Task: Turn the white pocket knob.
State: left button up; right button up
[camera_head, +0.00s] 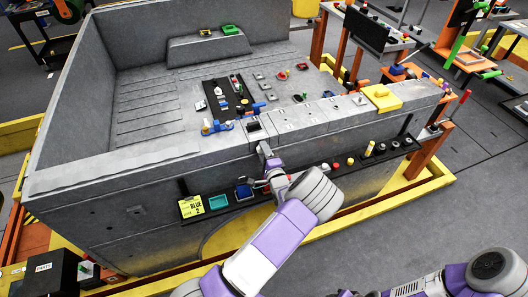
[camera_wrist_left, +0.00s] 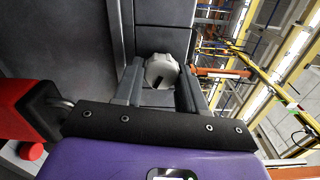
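The white knob (camera_wrist_left: 161,71) shows in the left wrist view as a round, ridged knob with a dark slot, set against a grey surface. My left gripper (camera_wrist_left: 157,85) has its two fingers apart, one on each side of the knob. I cannot tell whether either finger touches it. In the head view my left gripper (camera_head: 266,154) is at the upper front wall of the grey bed carrier (camera_head: 120,200), just below a dark pocket (camera_head: 253,127). The knob is hidden there behind the gripper. My right gripper is outside the frames; only part of that arm shows at bottom right.
A black shelf (camera_head: 232,207) runs along the front below the gripper, holding a yellow label card (camera_head: 191,206), a teal tray (camera_head: 219,202), a blue tray (camera_head: 243,191) and several small coloured parts. A red block (camera_wrist_left: 24,109) is close beside the gripper in the wrist view.

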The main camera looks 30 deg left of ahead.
pick_arm(q)
jog(key=o, duration=0.3)
jog(key=shift+o, duration=0.2)
jog(key=v, duration=0.7)
jog(key=shift+s+d, duration=0.2)
jog(key=shift+s, duration=0.05)
